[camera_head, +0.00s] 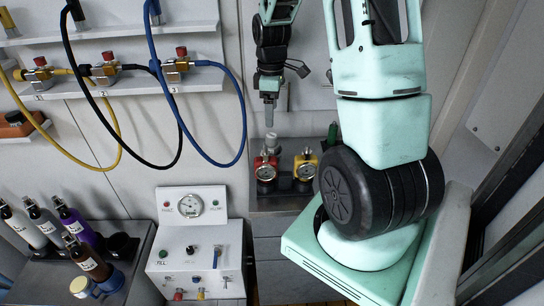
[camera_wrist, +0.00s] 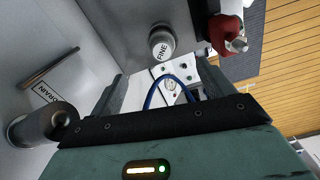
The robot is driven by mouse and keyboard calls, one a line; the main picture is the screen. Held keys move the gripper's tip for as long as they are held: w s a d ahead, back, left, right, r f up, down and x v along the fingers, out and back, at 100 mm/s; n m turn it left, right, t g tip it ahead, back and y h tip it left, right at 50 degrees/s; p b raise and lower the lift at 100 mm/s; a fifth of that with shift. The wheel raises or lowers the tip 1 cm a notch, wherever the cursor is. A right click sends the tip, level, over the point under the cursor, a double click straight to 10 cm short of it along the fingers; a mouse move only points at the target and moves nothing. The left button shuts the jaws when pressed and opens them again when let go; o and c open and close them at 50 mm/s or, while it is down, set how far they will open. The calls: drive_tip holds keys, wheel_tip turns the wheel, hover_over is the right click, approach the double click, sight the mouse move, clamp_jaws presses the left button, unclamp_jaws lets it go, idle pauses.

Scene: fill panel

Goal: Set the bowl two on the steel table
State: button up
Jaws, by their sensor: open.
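I cannot make out a bowl marked two in either view. A dark, round, bowl-like vessel (camera_head: 121,246) stands at the lower left in the head view, on a grey metal-looking table (camera_head: 45,275) among bottles. I cannot tell whether this is the bowl or the steel table of the task. My gripper (camera_head: 269,97) hangs at the upper middle, well to the right of that table and above a grey cabinet top. In the wrist view my gripper (camera_wrist: 160,92) has its grey fingers apart, with nothing seen held between them.
Hoses loop from valves on a wall shelf (camera_head: 120,87). A white gauge panel (camera_head: 190,262) stands at lower middle. Red (camera_head: 265,170) and yellow (camera_head: 305,168) regulators sit on the cabinet below my gripper. The wrist view shows a grey FINE cylinder (camera_wrist: 161,42) and a DRAIN label (camera_wrist: 46,92).

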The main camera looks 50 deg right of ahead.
sight(271, 135)
wheel_tip(271, 135, down, 9)
drive_tip(key=shift+p, duration=0.85)
drive_tip(key=shift+s+a+f+p, duration=0.15)
drive_tip(key=shift+f+p, duration=0.45)
drive_tip(key=shift+f, duration=0.7)
drive_tip(key=shift+s+d+f+p, duration=0.1)
drive_tip(key=shift+f+p, duration=0.45)
drive_tip(key=shift+f, duration=0.75)
drive_tip(key=c, duration=1.1)
drive_tip(key=shift+c, duration=0.4)
drive_tip(key=shift+r, duration=0.1)
